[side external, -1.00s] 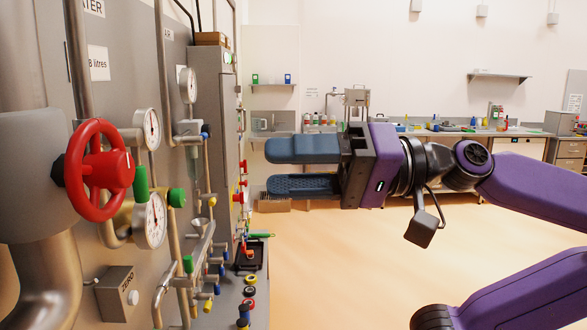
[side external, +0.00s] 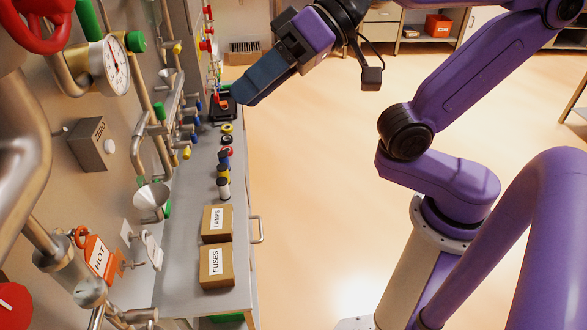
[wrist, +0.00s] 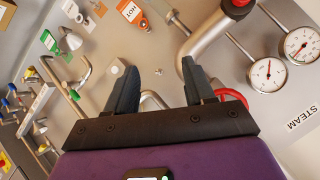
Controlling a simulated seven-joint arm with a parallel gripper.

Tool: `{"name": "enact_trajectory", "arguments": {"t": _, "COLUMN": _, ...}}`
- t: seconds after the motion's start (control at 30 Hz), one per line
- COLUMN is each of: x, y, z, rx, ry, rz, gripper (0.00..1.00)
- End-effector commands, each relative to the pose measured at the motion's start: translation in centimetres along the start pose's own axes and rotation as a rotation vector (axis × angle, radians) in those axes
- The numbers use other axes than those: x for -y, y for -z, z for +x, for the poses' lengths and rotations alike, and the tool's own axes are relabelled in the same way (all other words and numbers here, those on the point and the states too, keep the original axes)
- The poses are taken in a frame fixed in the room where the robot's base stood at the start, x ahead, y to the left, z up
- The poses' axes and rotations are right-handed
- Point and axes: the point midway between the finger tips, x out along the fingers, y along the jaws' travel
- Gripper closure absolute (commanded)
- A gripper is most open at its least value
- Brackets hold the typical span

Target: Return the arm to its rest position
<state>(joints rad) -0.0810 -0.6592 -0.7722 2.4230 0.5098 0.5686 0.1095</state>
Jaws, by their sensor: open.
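My arm is purple with dark joints. In the side external view my gripper (side external: 245,92) is at upper middle, with its blue-grey fingers angled down and to the left. It is above and apart from the grey bench, and one finger hides most of the other there. In the wrist view my gripper (wrist: 160,68) has its two fingers spread apart with nothing between them. They point toward the grey panel (wrist: 195,12).
The panel at left carries gauges (side external: 117,65), pipes, a funnel (side external: 152,196) and a HOT tag (side external: 98,257). On the bench (side external: 185,290) are LAMPS (side external: 217,223) and FUSES (side external: 216,266) boxes and small coloured parts. Open floor (side external: 310,200) lies between bench and arm.

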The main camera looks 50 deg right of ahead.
Motion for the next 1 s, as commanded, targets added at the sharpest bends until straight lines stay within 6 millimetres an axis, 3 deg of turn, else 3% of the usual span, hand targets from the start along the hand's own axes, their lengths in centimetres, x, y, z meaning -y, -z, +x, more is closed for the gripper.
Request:
{"name": "enact_trajectory", "arguments": {"t": 0.23, "x": -4.0, "y": -4.7, "z": 0.1, "rx": 0.234, "ry": -0.086, "rz": -0.145, "gripper": 0.47}}
{"name": "enact_trajectory", "arguments": {"t": 0.47, "x": -7.5, "y": -9.4, "z": -1.0, "rx": 0.444, "ry": -0.159, "rz": -0.292, "gripper": 0.47}}
{"name": "enact_trajectory", "arguments": {"t": 0.8, "x": -12.4, "y": -16.3, "z": -4.4, "rx": 0.749, "ry": -0.263, "rz": -0.528, "gripper": 0.47}}
{"name": "enact_trajectory", "arguments": {"t": 1.0, "x": -14.4, "y": -19.2, "z": -6.4, "rx": 0.884, "ry": -0.312, "rz": -0.645, "gripper": 0.47}}
